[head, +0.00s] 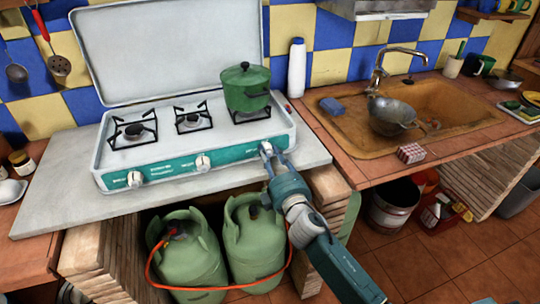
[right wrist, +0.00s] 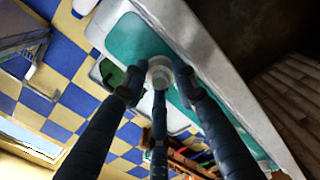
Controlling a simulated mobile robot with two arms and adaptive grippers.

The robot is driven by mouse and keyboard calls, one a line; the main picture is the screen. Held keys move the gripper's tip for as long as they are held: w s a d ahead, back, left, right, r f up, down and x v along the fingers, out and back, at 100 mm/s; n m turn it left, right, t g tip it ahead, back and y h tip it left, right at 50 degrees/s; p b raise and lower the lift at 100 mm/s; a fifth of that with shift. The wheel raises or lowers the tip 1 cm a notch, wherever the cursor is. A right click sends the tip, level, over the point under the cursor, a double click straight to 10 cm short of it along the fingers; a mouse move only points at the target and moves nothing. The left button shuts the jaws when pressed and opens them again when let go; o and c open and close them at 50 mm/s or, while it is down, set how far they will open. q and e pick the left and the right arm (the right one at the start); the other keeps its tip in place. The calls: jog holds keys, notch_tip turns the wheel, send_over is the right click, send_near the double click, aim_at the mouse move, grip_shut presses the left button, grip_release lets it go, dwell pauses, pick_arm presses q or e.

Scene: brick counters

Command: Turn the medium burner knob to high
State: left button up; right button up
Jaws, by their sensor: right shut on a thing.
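The white gas stove (head: 112,178) has a teal front panel, three burners and a raised lid. White knobs show at the left (head: 134,179) and middle (head: 203,162) of the panel. My right gripper (head: 268,150) is at the panel's right end and covers the right knob in the head view. In the right wrist view, its dark fingers (right wrist: 159,82) close around that white knob (right wrist: 160,66). Which knob is labelled medium and the gripped knob's setting cannot be read. My left gripper is not in view.
A green lidded pot (head: 246,88) sits on the right burner. The left (head: 133,130) and middle (head: 192,117) burners are bare. Two green gas cylinders (head: 255,240) with an orange hose stand below the counter (head: 60,205). A sink (head: 450,95) is to the right.

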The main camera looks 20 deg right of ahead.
jog(key=shift+a+r+n, duration=0.1)
jog(key=shift+a+n, duration=0.05)
jog(key=shift+n, duration=0.6)
jog(key=shift+a+r+n, duration=0.1)
jog(key=shift+a+n, duration=0.05)
jog(key=shift+n, duration=0.6)
jog(key=shift+f, duration=0.1)
jog(key=o, duration=1.1)
jog(key=shift+a, duration=0.15)
jog(key=shift+o, duration=0.2)
jog(key=shift+f, duration=0.25)
jog(key=shift+s+d, duration=0.1)
jog(key=shift+d, duration=0.1)
